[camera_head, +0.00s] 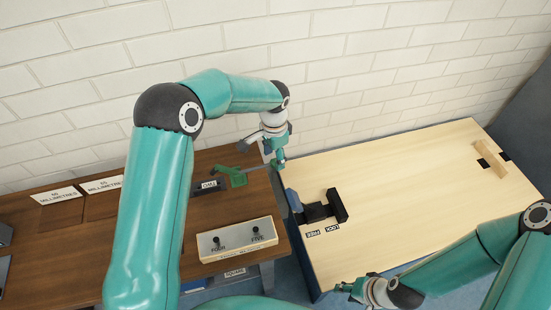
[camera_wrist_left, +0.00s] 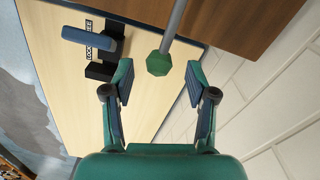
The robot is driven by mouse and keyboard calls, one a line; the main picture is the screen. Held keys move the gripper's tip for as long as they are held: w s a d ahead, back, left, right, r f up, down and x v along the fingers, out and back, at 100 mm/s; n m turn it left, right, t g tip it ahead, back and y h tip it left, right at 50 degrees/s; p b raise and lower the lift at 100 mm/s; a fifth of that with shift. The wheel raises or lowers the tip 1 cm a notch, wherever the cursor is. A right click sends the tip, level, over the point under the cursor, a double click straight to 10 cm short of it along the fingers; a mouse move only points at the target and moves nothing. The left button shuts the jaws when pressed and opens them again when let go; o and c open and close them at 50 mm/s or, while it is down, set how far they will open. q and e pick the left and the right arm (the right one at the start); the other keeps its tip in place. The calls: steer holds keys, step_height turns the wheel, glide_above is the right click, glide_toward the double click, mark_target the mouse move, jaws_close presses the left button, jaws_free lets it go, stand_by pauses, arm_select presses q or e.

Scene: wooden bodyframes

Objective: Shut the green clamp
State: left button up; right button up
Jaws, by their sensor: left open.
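The green clamp (camera_head: 238,178) stands on the dark brown bench in the head view. Its grey lever reaches out to the right, toward my left gripper (camera_head: 278,161). In the left wrist view the grey rod (camera_wrist_left: 175,22) comes down from the top and ends in a green faceted knob (camera_wrist_left: 158,64). My left gripper (camera_wrist_left: 158,76) is open, with one finger on each side of the knob and gaps showing on both sides. The clamp's body is outside the wrist view. My right gripper (camera_head: 352,288) is low over the pale table's front edge, too small to read.
A black latch (camera_head: 322,209) with LOCK and FREE labels is on the pale table (camera_head: 400,190), close by the left gripper. A pale block (camera_head: 237,239) with two knobs sits at the brown bench's front. A brick wall (camera_head: 330,80) stands behind.

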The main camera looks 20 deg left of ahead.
arm_select(q)
steer(key=shift+f, duration=1.15)
